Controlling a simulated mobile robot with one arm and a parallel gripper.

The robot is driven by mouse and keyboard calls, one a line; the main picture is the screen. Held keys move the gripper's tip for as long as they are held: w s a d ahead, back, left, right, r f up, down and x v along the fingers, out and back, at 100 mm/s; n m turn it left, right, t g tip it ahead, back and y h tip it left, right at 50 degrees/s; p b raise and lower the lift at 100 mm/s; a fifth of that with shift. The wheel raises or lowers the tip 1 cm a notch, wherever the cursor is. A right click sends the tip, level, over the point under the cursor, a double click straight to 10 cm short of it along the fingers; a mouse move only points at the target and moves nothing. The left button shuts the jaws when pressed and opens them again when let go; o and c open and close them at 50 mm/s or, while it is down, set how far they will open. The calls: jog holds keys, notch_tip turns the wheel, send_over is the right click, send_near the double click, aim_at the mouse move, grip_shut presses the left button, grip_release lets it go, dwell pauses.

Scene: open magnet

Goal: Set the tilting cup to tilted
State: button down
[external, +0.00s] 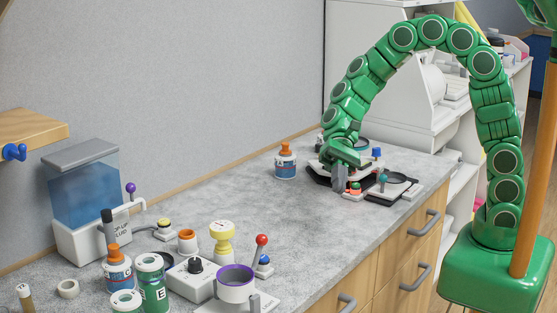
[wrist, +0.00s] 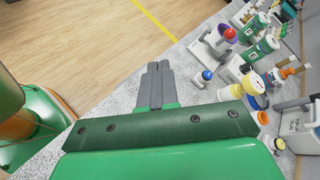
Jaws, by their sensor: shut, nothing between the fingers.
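The tilting cup appears to be the white cup with a purple rim (external: 236,283) on a small stand at the front of the counter. Its opening faces up and it looks upright. In the wrist view the cup (wrist: 214,42) is at the upper right, beyond the fingertips. My gripper (external: 339,180) is far behind the cup, low over the counter's right part among small devices. In the wrist view the gripper (wrist: 158,68) shows its grey fingers together, with nothing between them, apart from the cup.
A red-knobbed lever (external: 261,241) and a yellow-topped white piece (external: 222,238) stand close to the cup. Bottles, jars and a blue tank (external: 84,190) crowd the left. An orange-capped bottle (external: 286,162) stands at the back. The middle counter (external: 325,225) is clear.

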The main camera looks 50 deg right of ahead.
jog(key=w+a+f+m+t+y, duration=0.1)
jog(key=w+a+f+m+y, duration=0.3)
jog(key=w+a, duration=0.5)
jog(key=shift+w+a+f+m, duration=0.4)
jog(key=shift+a+f+m, duration=0.1)
jog(key=shift+f+m, duration=0.3)
jog(key=shift+a, duration=0.1)
send_near(259, 246)
jog(key=a+f, duration=0.2)
jog(key=a, duration=0.1)
jog(key=shift+s+f, duration=0.15)
jog(key=shift+s, duration=0.15)
jog(key=shift+s+a+r, duration=0.3)
jog(key=shift+a+r, duration=0.05)
jog(key=shift+a, duration=0.15)
jog(key=shift+r, duration=0.1)
